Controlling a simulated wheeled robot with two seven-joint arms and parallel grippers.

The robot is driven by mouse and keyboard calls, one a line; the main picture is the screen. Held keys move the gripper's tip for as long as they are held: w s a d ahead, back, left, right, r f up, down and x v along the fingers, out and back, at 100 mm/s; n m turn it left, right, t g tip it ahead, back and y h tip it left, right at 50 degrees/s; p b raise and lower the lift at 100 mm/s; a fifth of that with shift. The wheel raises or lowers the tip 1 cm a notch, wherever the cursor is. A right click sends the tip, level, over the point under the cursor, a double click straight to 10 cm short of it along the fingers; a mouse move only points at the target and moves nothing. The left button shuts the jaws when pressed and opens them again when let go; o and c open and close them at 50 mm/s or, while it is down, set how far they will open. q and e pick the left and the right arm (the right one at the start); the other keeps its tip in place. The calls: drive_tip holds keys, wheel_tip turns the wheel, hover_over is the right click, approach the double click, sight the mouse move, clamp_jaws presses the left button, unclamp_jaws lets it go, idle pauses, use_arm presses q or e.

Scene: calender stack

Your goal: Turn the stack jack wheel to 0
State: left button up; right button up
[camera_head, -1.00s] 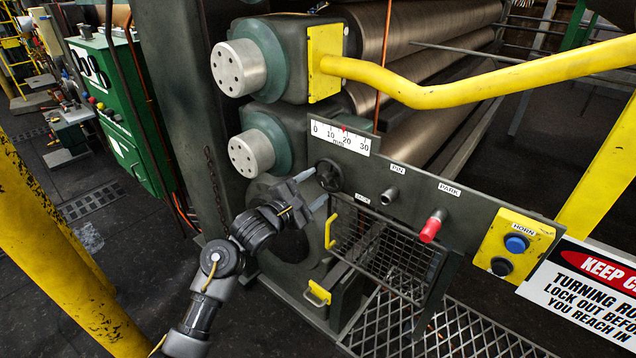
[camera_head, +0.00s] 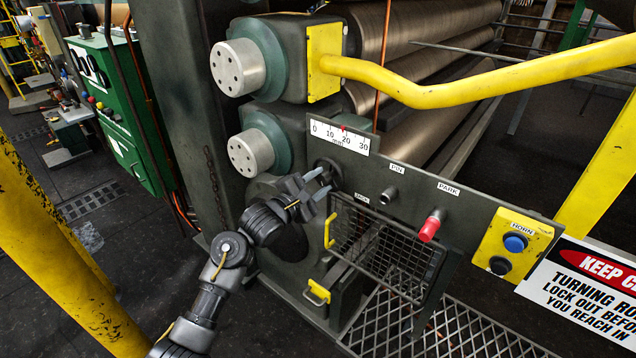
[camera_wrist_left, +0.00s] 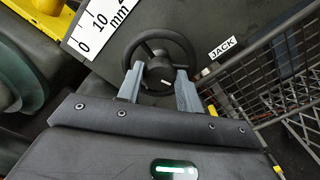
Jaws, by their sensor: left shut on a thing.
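The stack jack wheel is a small black spoked handwheel on the grey panel. In the head view it is largely hidden behind my left gripper (camera_head: 324,184); in the left wrist view the jack wheel (camera_wrist_left: 190,50) shows almost whole. My left gripper's two grey fingers (camera_wrist_left: 160,72) lie on either side of the wheel's hub, across the lower rim, and are shut on the wheel. The white mm scale (camera_head: 340,138) is above it, marked 0 to 30. Its red pointer (camera_head: 343,128) stands between 10 and 20. My right gripper is not in view.
A JACK label (camera_wrist_left: 222,47) is beside the wheel. A wire mesh guard (camera_head: 385,255) with a yellow handle (camera_head: 329,230) is just below. The PIN knob (camera_head: 389,195), red PARK knob (camera_head: 430,229) and HORN box (camera_head: 513,243) are to the right. A yellow rail (camera_head: 430,97) passes above.

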use_arm(q)
drive_tip(key=shift+r+m+p, duration=0.15)
drive_tip(key=shift+m+p, duration=0.25)
drive_tip(key=shift+p, duration=0.2)
drive_tip(key=shift+m+p, duration=0.95)
drive_tip(key=shift+m, duration=0.05)
drive_tip(key=shift+m+p, duration=0.6)
drive_tip(key=shift+m, duration=0.5)
drive_tip(key=shift+f+m+p, duration=0.25)
drive_tip(key=shift+m+p, duration=0.15)
drive_tip(key=shift+m, duration=0.6)
drive_tip(key=o, duration=1)
drive_tip(key=b+v, duration=0.1)
drive_tip(key=v, duration=1)
